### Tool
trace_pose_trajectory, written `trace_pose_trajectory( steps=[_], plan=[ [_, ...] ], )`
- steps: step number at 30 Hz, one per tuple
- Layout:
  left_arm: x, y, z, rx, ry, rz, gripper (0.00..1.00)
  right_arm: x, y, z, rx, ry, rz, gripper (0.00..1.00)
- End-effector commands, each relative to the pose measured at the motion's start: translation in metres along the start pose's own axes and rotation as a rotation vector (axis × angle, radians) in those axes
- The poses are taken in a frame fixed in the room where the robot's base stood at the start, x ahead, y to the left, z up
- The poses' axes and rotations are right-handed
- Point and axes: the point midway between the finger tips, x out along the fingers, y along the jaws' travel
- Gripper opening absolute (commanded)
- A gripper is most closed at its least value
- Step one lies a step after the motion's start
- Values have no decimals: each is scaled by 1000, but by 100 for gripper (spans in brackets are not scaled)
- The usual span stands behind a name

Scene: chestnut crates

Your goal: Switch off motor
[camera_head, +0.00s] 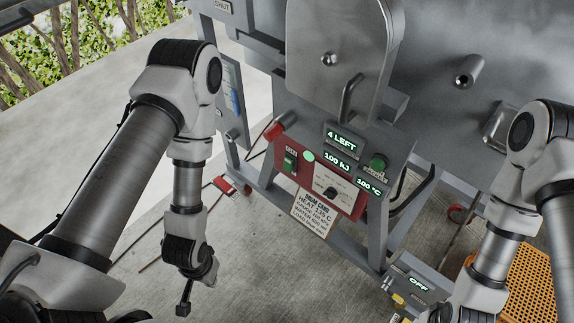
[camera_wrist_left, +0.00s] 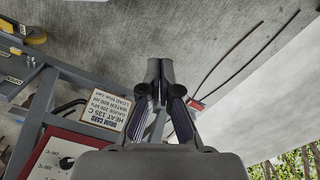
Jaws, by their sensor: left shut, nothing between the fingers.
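A red control panel (camera_head: 318,183) is on the front of the grey machine. It carries a green rocker switch (camera_head: 290,160), a lit green lamp (camera_head: 308,155) and a black knob (camera_head: 330,193); the small labels are unreadable. A green button (camera_head: 378,163) is to its right. A lower display (camera_head: 418,284) reads OFF. I cannot tell which control is the motor's. My left gripper (camera_head: 184,302) is shut and empty, pointing down, left of and apart from the panel. The left wrist view shows its fingertips together (camera_wrist_left: 160,72) and part of the red panel (camera_wrist_left: 58,153). My right gripper is outside the frame.
Displays above the panel read 4 LEFT (camera_head: 341,141), 100 kJ and 100 °C. A drum card (camera_head: 312,214) hangs below, reading HEAT 135 C. A red-ended lever (camera_head: 275,131) sticks out at left. An orange perforated crate (camera_head: 535,285) stands bottom right. Floor left of the machine is mostly clear.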

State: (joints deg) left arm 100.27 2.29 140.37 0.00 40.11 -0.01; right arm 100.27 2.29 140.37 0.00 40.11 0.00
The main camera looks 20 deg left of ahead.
Motion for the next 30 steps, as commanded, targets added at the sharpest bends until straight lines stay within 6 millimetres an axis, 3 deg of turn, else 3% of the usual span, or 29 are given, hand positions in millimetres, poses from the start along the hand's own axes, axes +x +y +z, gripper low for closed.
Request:
trace_pose_trajectory(
  steps=[5, 8, 10, 13, 18, 24, 30],
  plan=[
    [0, 4, -17, 81, 80, 17, 0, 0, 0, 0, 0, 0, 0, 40],
    [-3, 20, -51, 211, 237, 77, 0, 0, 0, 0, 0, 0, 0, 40],
    [-3, 35, -85, 308, 399, 139, 0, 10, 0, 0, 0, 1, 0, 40],
    [4, 54, -143, 417, 695, 231, 0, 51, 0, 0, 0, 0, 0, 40],
    [-6, 58, -206, 476, 1089, 317, 0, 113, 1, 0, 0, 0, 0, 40],
    [4, 36, -242, 439, 1331, 349, 0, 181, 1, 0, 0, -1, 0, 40],
    [11, 23, -251, 404, 1368, 329, 0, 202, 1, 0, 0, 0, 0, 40]
  ],
)
